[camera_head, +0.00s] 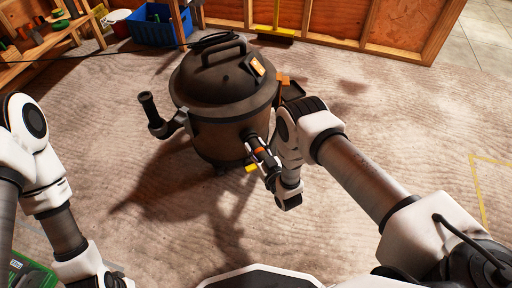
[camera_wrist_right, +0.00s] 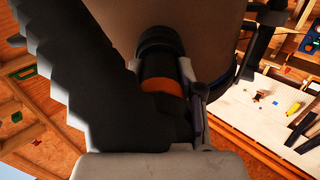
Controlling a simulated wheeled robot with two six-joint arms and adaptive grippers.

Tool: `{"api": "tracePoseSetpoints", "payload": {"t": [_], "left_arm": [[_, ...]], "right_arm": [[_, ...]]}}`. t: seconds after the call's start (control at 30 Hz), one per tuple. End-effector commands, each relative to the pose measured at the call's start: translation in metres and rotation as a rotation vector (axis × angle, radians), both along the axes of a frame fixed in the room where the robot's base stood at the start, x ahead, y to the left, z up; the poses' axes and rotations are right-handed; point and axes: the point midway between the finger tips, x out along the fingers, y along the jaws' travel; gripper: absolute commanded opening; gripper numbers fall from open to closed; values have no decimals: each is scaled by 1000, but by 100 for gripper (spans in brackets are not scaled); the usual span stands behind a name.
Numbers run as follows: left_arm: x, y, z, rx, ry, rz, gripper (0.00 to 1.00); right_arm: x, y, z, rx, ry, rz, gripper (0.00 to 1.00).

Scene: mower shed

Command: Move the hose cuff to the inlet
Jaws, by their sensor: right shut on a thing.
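The hose cuff, dark with an orange band (camera_head: 260,151), is at the front right of a brown shop vacuum's drum (camera_head: 218,138). My right gripper (camera_head: 262,158) is shut on it. In the right wrist view the orange band (camera_wrist_right: 161,85) lies between the jaw parts, in line with a black round collar (camera_wrist_right: 159,40) against the drum wall. That collar may be the inlet; I cannot tell whether the cuff is seated in it. A dark ridged shape hides the left of that view. My left arm is at the left edge; its gripper is out of frame.
The vacuum has a black handled lid (camera_head: 222,65) and a dark tube (camera_head: 150,110) sticking out at left. A blue bin (camera_head: 156,28) and wooden shelving (camera_head: 45,42) are behind. A green item (camera_head: 30,272) is bottom left. Floor at right is mostly clear.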

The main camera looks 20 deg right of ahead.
Motion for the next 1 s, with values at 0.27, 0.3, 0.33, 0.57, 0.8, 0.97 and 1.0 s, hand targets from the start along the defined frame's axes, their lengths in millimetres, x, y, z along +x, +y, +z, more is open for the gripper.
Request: {"api": "tracePoseSetpoints", "payload": {"t": [0.27,0.3,0.33,0.57,0.8,0.97,1.0], "left_arm": [[0,0,-1,0,0,0,0],[0,0,-1,0,0,0,0],[0,0,-1,0,0,0,0],[0,0,-1,0,0,0,0],[0,0,-1,0,0,0,0],[0,0,-1,0,0,0,0],[0,0,-1,0,0,0,0]], "right_arm": [[3,1,0,0,0,0,66],[3,1,0,0,0,0,66],[3,1,0,0,0,0,66],[0,0,0,0,1,0,66],[-35,-7,-2,-1,5,0,66],[-61,-11,-1,0,3,0,66],[-65,-12,-1,1,2,0,66]]}}
